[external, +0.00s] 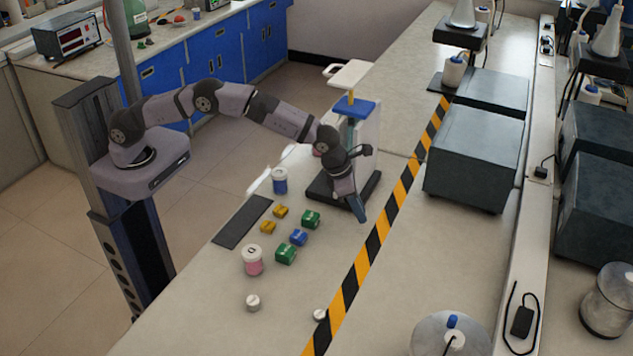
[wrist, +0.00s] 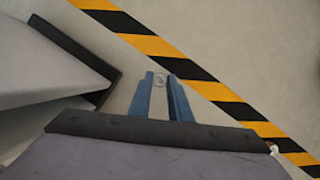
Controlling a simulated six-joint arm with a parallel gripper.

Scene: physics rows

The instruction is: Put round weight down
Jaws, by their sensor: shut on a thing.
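My gripper (external: 361,217) points down over the bench, between the stand's dark base and the striped tape. In the wrist view, its two blue fingers (wrist: 161,86) are close together with a small, pale round weight (wrist: 160,79) between their tips. The fingers largely hide the weight in the external view. I cannot tell whether it touches the bench top.
A stand with a blue top (external: 354,106) and dark base is just left of my gripper. Black-and-yellow tape (external: 375,241) runs to the right. Coloured blocks (external: 299,237), a pink jar (external: 253,261) and a blue-and-white jar (external: 280,181) stand left.

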